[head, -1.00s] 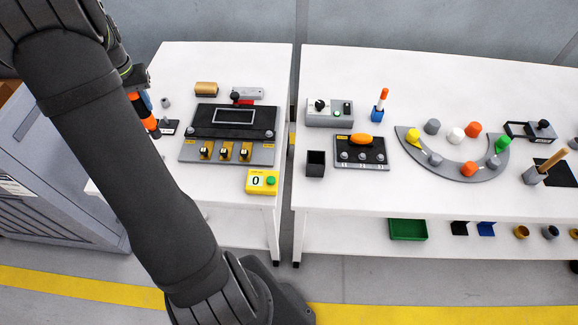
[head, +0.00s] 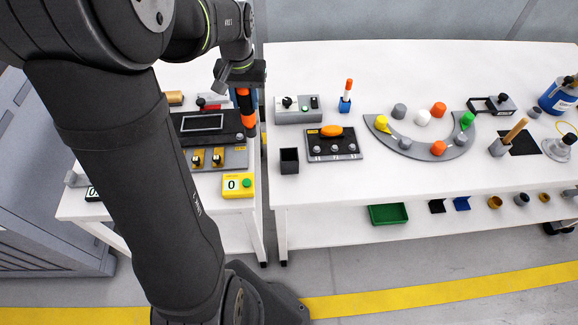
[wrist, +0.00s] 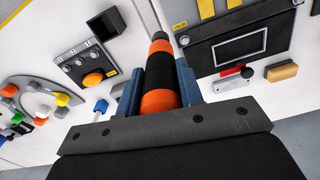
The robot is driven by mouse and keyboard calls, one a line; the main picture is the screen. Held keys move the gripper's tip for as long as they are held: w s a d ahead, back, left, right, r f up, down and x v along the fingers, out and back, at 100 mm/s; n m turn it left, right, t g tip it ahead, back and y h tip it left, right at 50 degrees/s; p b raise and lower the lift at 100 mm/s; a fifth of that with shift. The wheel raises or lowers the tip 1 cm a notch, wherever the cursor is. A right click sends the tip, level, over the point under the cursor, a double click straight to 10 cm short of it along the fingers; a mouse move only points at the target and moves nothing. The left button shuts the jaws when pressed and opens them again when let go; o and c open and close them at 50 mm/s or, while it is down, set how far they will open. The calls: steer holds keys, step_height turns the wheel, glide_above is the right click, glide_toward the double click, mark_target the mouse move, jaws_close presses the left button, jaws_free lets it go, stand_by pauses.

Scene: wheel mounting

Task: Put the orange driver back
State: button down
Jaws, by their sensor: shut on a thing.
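The orange driver (head: 245,103), with an orange and black banded handle, hangs roughly upright below my gripper (head: 236,86). It is over the right end of the left table (head: 181,76), near the gap between the tables. In the wrist view the driver (wrist: 158,101) sits between the two blue fingers of my gripper (wrist: 159,86), which is shut on it. The driver's lower tip points away from the wrist camera and shows only as a small grey end. My arm hides part of the left table, and I cannot tell which place there belongs to the driver.
A black and grey panel (head: 205,123) lies just left of the driver, with a yellow counter box (head: 238,185) in front. On the right table stand a grey switch box (head: 298,116), a black open cup (head: 289,161) and a panel with an orange knob (head: 331,131).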

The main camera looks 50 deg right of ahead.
steer(key=s+d+m, duration=0.2)
steer(key=s+d, duration=0.1)
steer(key=s, duration=0.8)
step_height(320, 180, down, 10)
steer(key=shift+d+r, duration=0.15)
steer(key=shift+r, duration=0.1)
steer(key=shift+s+f, duration=0.1)
steer(key=shift+f, duration=0.05)
steer(key=c, duration=1)
jaws_free()
steer(key=shift+o, duration=0.2)
step_height(320, 180, up, 12)
